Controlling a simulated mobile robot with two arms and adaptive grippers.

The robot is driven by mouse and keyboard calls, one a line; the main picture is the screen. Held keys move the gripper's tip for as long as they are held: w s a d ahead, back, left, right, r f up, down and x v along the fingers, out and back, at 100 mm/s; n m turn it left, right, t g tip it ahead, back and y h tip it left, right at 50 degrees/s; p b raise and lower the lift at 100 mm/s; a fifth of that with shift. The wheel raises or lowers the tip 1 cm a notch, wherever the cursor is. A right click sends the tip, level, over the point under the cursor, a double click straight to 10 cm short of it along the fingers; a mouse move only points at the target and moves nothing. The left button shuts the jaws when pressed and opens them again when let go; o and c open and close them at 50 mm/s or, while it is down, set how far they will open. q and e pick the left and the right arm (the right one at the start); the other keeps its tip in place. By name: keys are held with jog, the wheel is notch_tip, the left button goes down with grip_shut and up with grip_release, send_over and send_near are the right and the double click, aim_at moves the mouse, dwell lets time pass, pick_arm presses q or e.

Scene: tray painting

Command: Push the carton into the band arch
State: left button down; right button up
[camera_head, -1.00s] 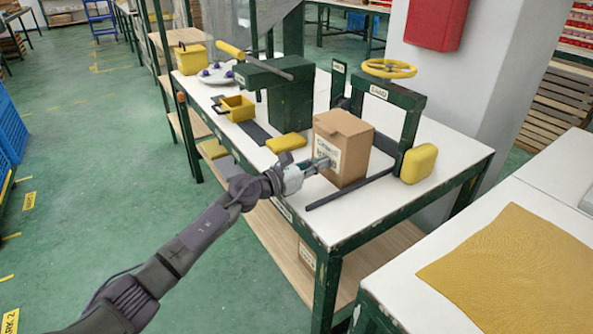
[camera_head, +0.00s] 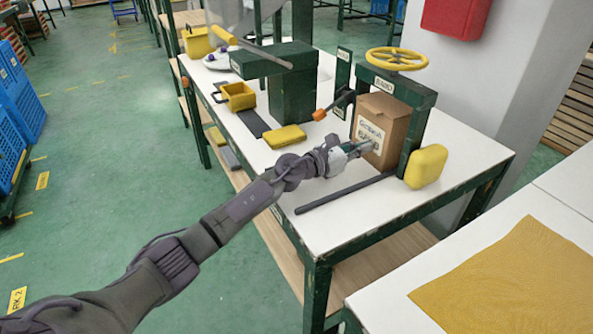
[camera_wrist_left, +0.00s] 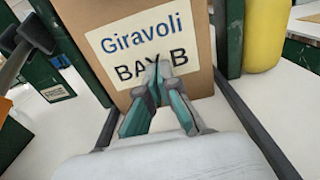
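The cardboard carton (camera_head: 382,122) stands upright on the white table, within the green band arch (camera_head: 411,97) that has a yellow handwheel on top. Its labelled face, reading "Giravoli BAY B", fills the upper part of the left wrist view (camera_wrist_left: 140,45). My left gripper (camera_head: 366,148) is at that face, with its fingertips together against or very near the label (camera_wrist_left: 160,85). It looks shut and holds nothing. My right gripper is not in view.
Dark guide rails (camera_head: 345,192) run along the table toward the arch. A yellow pad (camera_head: 426,166) is at the arch's right post, and an orange-tipped lever (camera_head: 319,114) is at its left. A yellow block (camera_head: 285,137) and a yellow bin (camera_head: 238,96) lie farther left.

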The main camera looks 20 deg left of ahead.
pick_arm(q)
jog(key=shift+d+r, duration=0.1)
jog(key=shift+r, duration=0.15)
jog(key=shift+s, duration=0.1)
